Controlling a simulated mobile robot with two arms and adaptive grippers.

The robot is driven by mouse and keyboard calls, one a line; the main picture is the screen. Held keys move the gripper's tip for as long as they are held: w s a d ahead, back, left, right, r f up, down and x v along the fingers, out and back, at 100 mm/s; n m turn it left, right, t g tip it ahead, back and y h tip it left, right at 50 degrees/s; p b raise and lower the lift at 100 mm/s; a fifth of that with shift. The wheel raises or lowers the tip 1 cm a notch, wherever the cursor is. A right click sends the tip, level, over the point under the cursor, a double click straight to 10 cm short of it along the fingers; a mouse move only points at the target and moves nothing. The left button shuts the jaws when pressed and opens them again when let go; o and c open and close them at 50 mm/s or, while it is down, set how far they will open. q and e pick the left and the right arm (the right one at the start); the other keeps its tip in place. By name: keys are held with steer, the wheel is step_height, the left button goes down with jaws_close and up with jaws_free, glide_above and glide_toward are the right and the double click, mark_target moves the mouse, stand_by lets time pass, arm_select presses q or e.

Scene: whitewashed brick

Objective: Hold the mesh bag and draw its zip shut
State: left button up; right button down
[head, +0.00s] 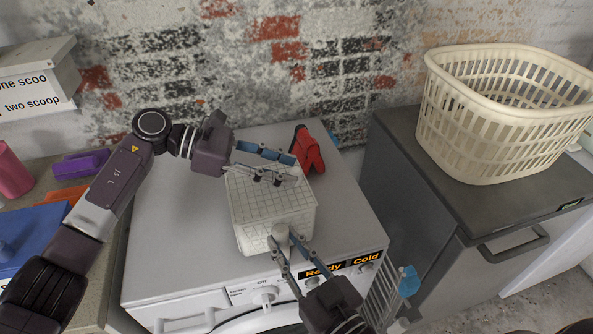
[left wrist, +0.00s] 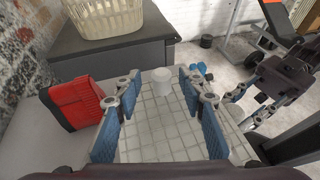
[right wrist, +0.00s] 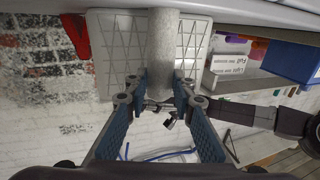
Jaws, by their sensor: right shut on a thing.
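The mesh bag (head: 262,215) is a pale, box-shaped bag with a grid pattern, sitting on top of the white washing machine. A pale cylindrical tab (right wrist: 163,40) stands out from its front end; it also shows in the left wrist view (left wrist: 161,82). My right gripper (head: 282,240) is shut on this tab at the bag's front. My left gripper (head: 293,168) is over the bag's far part, its fingers apart with nothing seen between them; the left wrist view shows the bag's top beneath them. I cannot make out the zip or its puller.
A red object (head: 308,152) stands just behind the bag. A cream laundry basket (head: 500,120) sits on the grey cabinet at right. Purple, orange and blue items lie on the left counter. The washer top left of the bag (head: 175,240) is clear.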

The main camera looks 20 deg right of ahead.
mark_target(247, 182)
arm_select(q)
steer(key=v, duration=0.8)
steer(key=shift+a, duration=0.15)
arm_select(e)
steer(key=c, duration=1.5)
jaws_free()
steer(key=shift+c, duration=0.2)
steer(key=shift+s, duration=0.1)
